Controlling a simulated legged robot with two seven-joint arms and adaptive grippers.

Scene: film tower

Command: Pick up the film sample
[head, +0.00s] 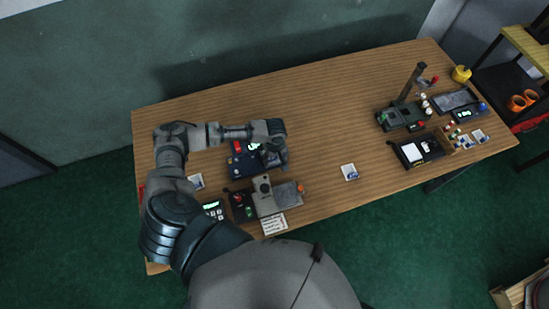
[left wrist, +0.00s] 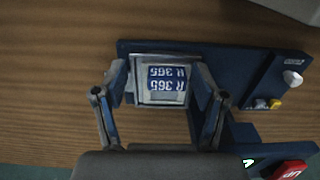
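A film sample (left wrist: 167,78), a small square with a blue label reading "R 365" upside down, lies in a pale metal-edged holder on a dark blue device (left wrist: 225,62). In the left wrist view my left gripper (left wrist: 160,82) has its two fingers spread, one on each side of the sample. Whether the fingertips touch the holder's edges is hard to tell. In the head view the blue device (head: 238,166) is partly under my left gripper (head: 272,154), which hides the sample there. My right gripper is not in view.
A grey device (head: 264,196) and a keypad (head: 213,209) stand near the table's front edge. White-and-blue cards lie at the middle (head: 349,172) and left (head: 196,182). A post-mounted device (head: 402,115) and black tray (head: 418,150) are at right. The table's back middle is clear.

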